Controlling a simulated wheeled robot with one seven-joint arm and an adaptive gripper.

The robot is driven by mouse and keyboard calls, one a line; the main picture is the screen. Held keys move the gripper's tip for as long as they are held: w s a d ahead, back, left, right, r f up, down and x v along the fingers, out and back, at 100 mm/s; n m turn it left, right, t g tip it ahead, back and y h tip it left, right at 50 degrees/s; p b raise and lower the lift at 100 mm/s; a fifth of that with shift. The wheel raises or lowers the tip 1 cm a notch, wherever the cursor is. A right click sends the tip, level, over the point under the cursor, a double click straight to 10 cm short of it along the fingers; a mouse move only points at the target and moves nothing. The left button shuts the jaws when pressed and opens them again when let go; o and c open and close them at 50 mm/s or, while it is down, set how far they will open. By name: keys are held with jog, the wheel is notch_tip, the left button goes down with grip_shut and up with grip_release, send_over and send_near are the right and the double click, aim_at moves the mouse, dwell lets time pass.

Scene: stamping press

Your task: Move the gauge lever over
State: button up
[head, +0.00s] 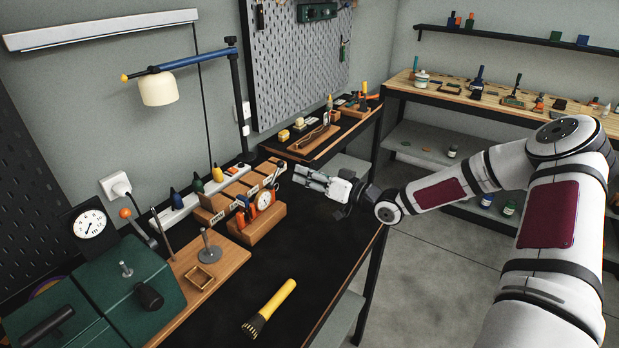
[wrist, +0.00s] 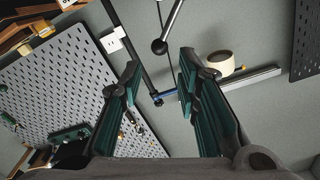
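A second white-faced dial (head: 90,224) sits at the left, near a lever with an orange knob (head: 125,213). My gripper (head: 302,176) is open and empty above the bench, to the right of the orange gauge. In the wrist view, a thin rod with a dark ball end (wrist: 160,46) shows between the spread fingers (wrist: 158,66), apparently untouched.
A desk lamp (head: 158,89) and a pegboard (head: 295,60) are behind the bench. A yellow-handled brush (head: 270,307) lies in front. Green equipment (head: 125,285) fills the left. The dark benchtop (head: 320,235) below my gripper is clear.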

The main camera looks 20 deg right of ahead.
aim_at(277, 172)
jog(key=b+x, duration=0.2)
jog(key=x, duration=0.5)
jog(key=shift+w, duration=0.2)
jog(key=shift+a+f, duration=0.1)
jog(key=c, duration=0.6)
